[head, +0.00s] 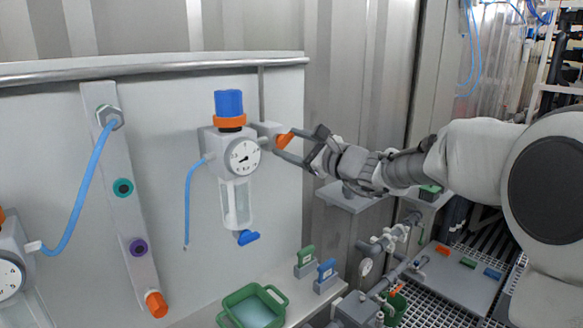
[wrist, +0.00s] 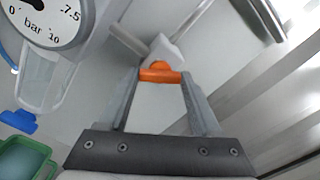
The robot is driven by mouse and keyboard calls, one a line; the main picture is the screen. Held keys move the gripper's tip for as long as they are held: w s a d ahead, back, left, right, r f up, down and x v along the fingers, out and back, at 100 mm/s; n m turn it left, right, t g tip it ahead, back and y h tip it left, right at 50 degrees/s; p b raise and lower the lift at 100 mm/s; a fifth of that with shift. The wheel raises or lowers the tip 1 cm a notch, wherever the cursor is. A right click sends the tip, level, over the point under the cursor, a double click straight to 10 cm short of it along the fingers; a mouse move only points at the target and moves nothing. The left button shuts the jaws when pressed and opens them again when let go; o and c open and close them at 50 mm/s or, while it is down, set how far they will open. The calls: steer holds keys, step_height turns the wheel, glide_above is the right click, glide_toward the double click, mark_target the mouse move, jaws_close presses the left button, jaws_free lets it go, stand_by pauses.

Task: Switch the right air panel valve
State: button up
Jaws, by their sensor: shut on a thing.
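The right air panel valve has an orange handle (head: 285,140) on a grey body (head: 268,131), beside the right air regulator on the white panel. In the wrist view the orange handle (wrist: 160,73) sits between the fingertips, with its pale stem behind it. My gripper (head: 288,146) reaches in from the right and is shut on the orange handle; it also shows in the wrist view (wrist: 161,78). The handle looks tilted in the head view. The regulator has a blue knob (head: 229,103) with an orange ring, and a round gauge (head: 243,157).
A second gauge (head: 10,278) is at the left edge. A blue hose (head: 80,190) and a blue drain tap (head: 248,238) hang on the panel. Below are a green tray (head: 252,306) and small green and blue valves (head: 326,270). A corrugated wall stands to the right.

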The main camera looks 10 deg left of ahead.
steer(key=n+b, duration=0.8)
steer(key=b, duration=0.4)
steer(key=shift+f+n+b, duration=0.15)
steer(key=shift+n+b, duration=0.25)
steer(key=shift+n, duration=0.3)
steer(key=o, duration=1.4)
steer(key=p+v, duration=0.1)
steer(key=v, duration=1.6)
steer(key=shift+s+d, duration=0.1)
steer(key=shift+d, duration=0.15)
